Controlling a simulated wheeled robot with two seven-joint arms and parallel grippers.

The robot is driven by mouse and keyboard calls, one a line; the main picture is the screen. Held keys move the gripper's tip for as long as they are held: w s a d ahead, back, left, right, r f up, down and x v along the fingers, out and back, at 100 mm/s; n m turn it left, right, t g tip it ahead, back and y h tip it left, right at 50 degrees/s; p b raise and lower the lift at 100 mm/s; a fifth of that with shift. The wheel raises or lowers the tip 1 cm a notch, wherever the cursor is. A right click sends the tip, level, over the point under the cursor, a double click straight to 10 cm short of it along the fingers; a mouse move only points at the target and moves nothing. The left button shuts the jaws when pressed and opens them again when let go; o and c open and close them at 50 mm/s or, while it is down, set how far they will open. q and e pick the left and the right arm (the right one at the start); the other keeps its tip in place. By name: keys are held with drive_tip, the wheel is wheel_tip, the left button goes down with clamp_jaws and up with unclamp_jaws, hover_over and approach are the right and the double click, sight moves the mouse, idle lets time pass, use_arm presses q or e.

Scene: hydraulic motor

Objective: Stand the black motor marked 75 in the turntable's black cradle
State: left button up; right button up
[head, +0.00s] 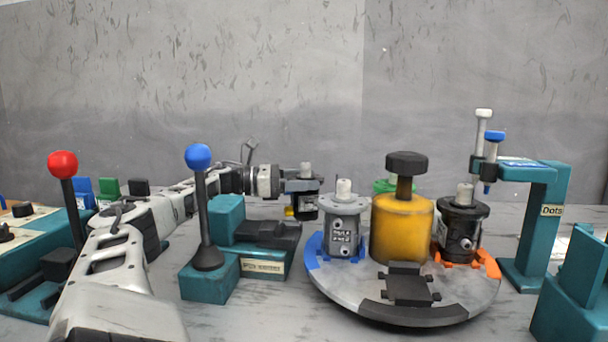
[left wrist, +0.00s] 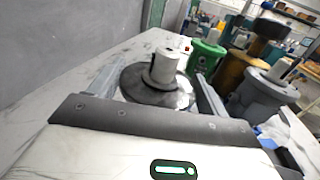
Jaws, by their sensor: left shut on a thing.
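My left gripper (head: 300,188) is shut on a black motor (head: 304,207) with a pale shaft, held upright behind the turntable (head: 345,290), to its left. No 75 is readable on it. In the left wrist view, its round dark flange (left wrist: 140,88) sits between the fingers. The turntable's black cradle (head: 406,284) is at the front and empty. A grey motor (head: 344,235) stands in the blue cradle (head: 318,250), and another black motor (head: 461,232) stands in the orange cradle (head: 487,261). A green motor (left wrist: 206,60) is partly hidden behind the turntable's yellow centre. My right gripper is not in view.
The yellow centre post with a black knob (head: 406,163) rises from the turntable. A blue-knobbed lever (head: 198,157) on a teal base stands left of it, and a red-knobbed lever (head: 62,166) farther left.

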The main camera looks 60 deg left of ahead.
use_arm(q)
drive_tip(key=shift+f+b, duration=0.4)
drive_tip(key=shift+f, duration=0.65)
drive_tip(key=shift+f, duration=0.1)
drive_tip(key=o, duration=1.9)
drive_tip(key=shift+f, duration=0.2)
drive_tip(key=shift+c, duration=0.2)
